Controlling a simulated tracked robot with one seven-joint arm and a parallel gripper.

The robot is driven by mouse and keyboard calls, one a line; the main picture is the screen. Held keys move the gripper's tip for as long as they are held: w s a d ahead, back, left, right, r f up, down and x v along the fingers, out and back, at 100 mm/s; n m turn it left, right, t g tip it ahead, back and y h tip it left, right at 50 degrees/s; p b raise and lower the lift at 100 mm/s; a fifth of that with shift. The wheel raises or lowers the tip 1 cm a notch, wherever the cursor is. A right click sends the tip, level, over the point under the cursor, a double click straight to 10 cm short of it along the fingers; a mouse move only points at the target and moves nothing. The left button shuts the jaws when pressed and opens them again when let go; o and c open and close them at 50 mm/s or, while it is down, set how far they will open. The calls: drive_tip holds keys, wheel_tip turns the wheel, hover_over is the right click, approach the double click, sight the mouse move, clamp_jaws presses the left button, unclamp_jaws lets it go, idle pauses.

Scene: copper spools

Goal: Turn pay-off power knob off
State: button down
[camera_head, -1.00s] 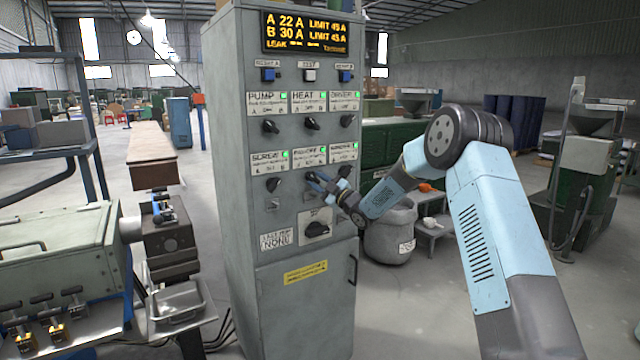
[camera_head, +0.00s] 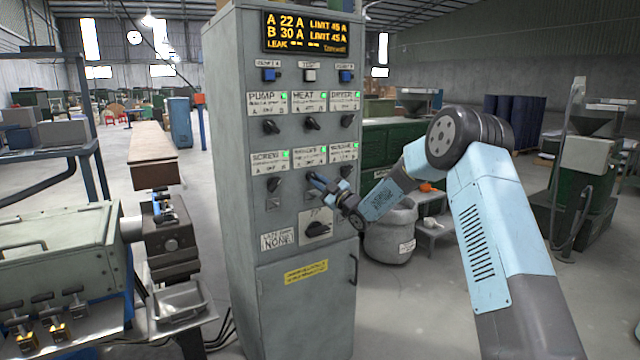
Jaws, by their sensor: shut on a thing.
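The grey control cabinet (camera_head: 225,200) stands in the middle of the view. The screws knob (camera_head: 274,184) shows to the left. The knob on the right (camera_head: 345,170) is close beside my gripper.
A large black rotary switch (camera_head: 317,229) sits below my gripper. Pump, heat and a third knob (camera_head: 347,120) form the row above. A display (camera_head: 305,33) tops the panel. A grey sack-like bin (camera_head: 390,240) stands behind my arm. Machinery (camera_head: 70,250) stands at the left.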

drive_tip(key=m+t, duration=0.1)
drive_tip(key=m, duration=0.1)
drive_tip(key=m+t+h, duration=0.1)
drive_tip(key=m, duration=0.2)
drive_tip(key=shift+a+m, duration=0.2)
drive_tip(key=shift+m, duration=0.1)
drive_tip(key=shift+s+r+m+t+h, duration=0.1)
drive_tip(key=shift+m+t+h, duration=0.45)
drive_tip(key=shift+m, duration=0.65)
drive_tip(key=shift+m+t+h, duration=0.45)
drive_tip(key=shift+m+t, duration=0.1)
drive_tip(key=shift+m, duration=0.95)
drive_tip(key=c, duration=1.1)
unclamp_jaws()
drive_tip(key=shift+a, duration=0.1)
drive_tip(key=v, duration=1.4)
drive_tip(key=shift+a, duration=0.1)
